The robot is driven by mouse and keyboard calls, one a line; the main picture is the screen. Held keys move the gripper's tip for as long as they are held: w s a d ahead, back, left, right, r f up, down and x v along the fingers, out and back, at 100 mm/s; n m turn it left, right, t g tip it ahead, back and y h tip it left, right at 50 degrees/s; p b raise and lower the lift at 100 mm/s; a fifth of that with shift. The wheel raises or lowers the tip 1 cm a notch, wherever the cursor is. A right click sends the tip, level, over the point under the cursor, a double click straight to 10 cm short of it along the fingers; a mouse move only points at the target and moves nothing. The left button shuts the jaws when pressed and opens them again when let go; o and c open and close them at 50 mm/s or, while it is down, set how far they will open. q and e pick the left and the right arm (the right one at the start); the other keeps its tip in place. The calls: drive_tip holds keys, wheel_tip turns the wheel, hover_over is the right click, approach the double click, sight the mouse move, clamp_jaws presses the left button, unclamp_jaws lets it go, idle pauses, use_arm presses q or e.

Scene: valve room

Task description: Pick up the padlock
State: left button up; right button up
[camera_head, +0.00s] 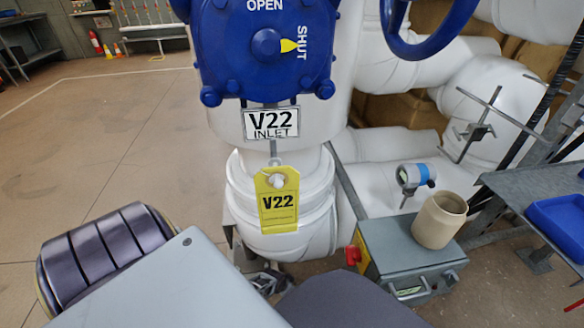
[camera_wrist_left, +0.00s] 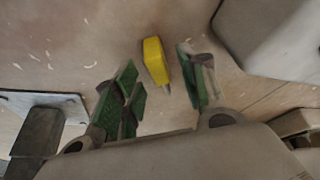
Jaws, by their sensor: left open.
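A small yellow block with a short grey metal piece at its lower end, which looks like the padlock (camera_wrist_left: 155,60), shows in the left wrist view. It appears between the two green-padded fingers of my left gripper (camera_wrist_left: 160,78). The fingers are apart, with gaps on both sides of the block, and nothing is held. I cannot tell how far beyond the fingertips it is. I cannot make out the padlock in the head view. My right gripper is not in view.
A blue-topped valve (camera_head: 265,45) carries a V22 INLET plate (camera_head: 271,123) and a hanging yellow V22 tag (camera_head: 278,200). To the right are a grey box (camera_head: 400,245), a beige pot (camera_head: 438,220), a gauge (camera_head: 412,177) and a blue tray (camera_head: 562,222). Open floor lies left.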

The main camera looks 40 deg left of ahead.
use_arm(q)
drive_tip(key=shift+b+x, duration=0.55)
drive_tip(key=shift+x, duration=0.35)
clamp_jaws()
